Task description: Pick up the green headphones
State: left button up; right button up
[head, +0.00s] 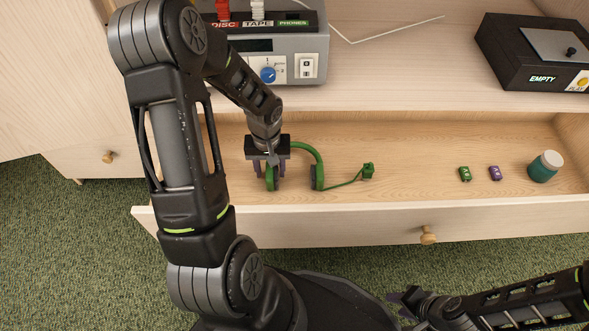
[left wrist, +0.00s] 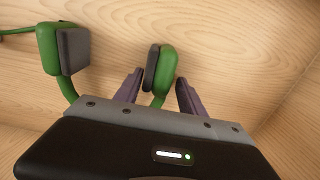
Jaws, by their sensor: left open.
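The green headphones (head: 319,157) lie in the open drawer, left of its middle, with a green cord running right to a green plug (head: 368,171). My left gripper (head: 268,178) is inside the drawer at the headphones' left ear cup. In the left wrist view, that green ear cup (left wrist: 165,75) with its dark pad lies between the two purple fingers of my left gripper (left wrist: 160,88), which are open with gaps showing. The other ear cup (left wrist: 49,48) is at the upper left, outside the fingers. My right gripper (head: 408,298) is low at the right, outside the drawer, its jaws unclear.
Above stand a grey console (head: 312,42) and a black box (head: 497,62). The drawer's middle is clear.

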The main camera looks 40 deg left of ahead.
pick_arm(q)
grip_shut()
dwell(0.5)
